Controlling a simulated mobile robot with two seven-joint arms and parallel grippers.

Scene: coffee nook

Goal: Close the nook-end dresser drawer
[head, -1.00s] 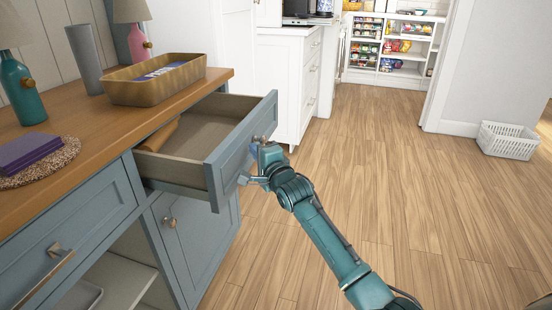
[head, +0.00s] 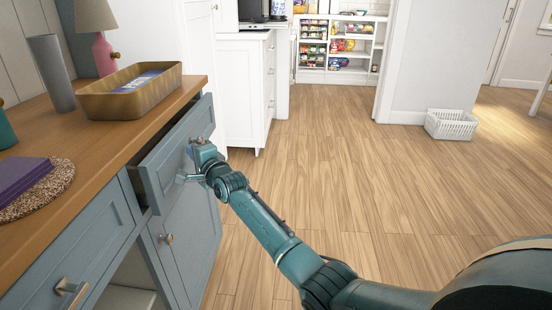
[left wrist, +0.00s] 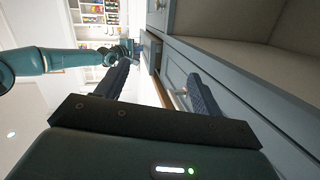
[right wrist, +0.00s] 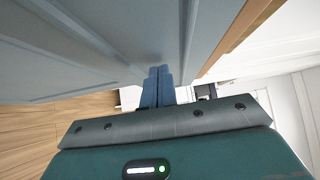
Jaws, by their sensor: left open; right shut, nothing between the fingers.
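The nook-end dresser drawer (head: 178,156) has a blue-grey front with a knob and stands a little way out of the dresser, with a narrow dark gap behind its front. My right gripper (head: 192,160) is at the drawer front, close to the knob. In the right wrist view its fingers (right wrist: 158,88) are together and empty, with their tips at the blue-grey panel; I cannot tell whether they touch it. My left gripper (left wrist: 162,85) shows only in the left wrist view, open and empty, beside the dresser's lower fronts.
The wooden dresser top (head: 120,150) holds a tan tray (head: 130,97), a grey cylinder (head: 52,72), a pink lamp (head: 104,52) and a purple stack (head: 24,178) on a speckled mat. A white basket (head: 451,125) sits on the floor at right. The floor between is clear.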

